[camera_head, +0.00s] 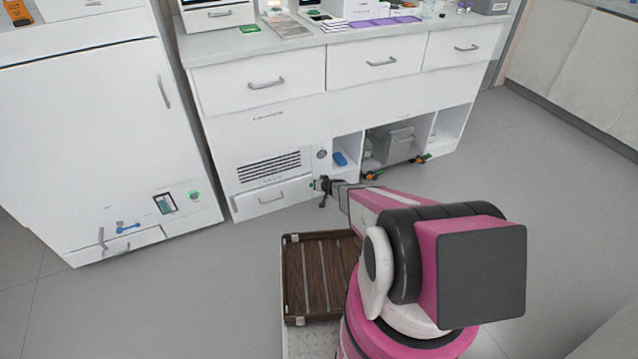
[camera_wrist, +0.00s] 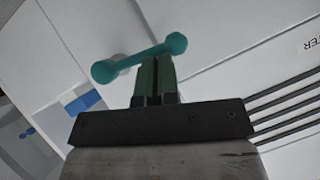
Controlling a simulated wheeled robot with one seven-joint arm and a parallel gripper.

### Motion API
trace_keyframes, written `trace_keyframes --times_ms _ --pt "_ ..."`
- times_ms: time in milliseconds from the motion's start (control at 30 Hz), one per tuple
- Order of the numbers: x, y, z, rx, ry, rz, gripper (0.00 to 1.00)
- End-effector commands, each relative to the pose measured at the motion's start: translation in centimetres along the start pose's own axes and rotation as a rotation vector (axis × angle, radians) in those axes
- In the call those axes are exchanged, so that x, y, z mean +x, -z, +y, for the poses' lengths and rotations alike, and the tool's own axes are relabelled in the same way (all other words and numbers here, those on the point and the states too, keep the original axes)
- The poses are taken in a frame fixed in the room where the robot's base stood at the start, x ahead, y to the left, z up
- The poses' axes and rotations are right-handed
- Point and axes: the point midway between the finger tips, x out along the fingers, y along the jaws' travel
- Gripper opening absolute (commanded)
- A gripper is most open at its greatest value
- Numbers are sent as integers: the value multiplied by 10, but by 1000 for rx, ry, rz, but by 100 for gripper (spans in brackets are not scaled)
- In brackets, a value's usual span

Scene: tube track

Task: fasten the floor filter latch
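The floor filter latch (camera_wrist: 120,68) is a teal bar with rounded ends, lying tilted across the wrist view. In the head view the latch (camera_head: 312,185) is a small teal spot low on the white counter front, right of the vent. My gripper (camera_wrist: 156,78) has its two green fingers together with nothing seen between them. The fingertips are at the middle of the bar, and I cannot tell if they touch it. In the head view my gripper (camera_head: 325,186) is low at the counter front, and my arm partly hides the area to its right.
The dark-slatted vent (camera_head: 268,166) and a low panel with a handle (camera_head: 268,198) are left of my gripper. A blue object (camera_head: 340,158) lies in an open niche. A white cabinet (camera_head: 85,130) stands left, with a blue latch (camera_head: 127,228). Grey floor is open on both sides.

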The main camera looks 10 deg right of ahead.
Motion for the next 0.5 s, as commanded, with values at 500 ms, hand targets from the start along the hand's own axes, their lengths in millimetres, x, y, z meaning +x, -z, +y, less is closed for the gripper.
trace_keyframes --times_ms 500 --pt "6 -7 -3 2 6 1 0"
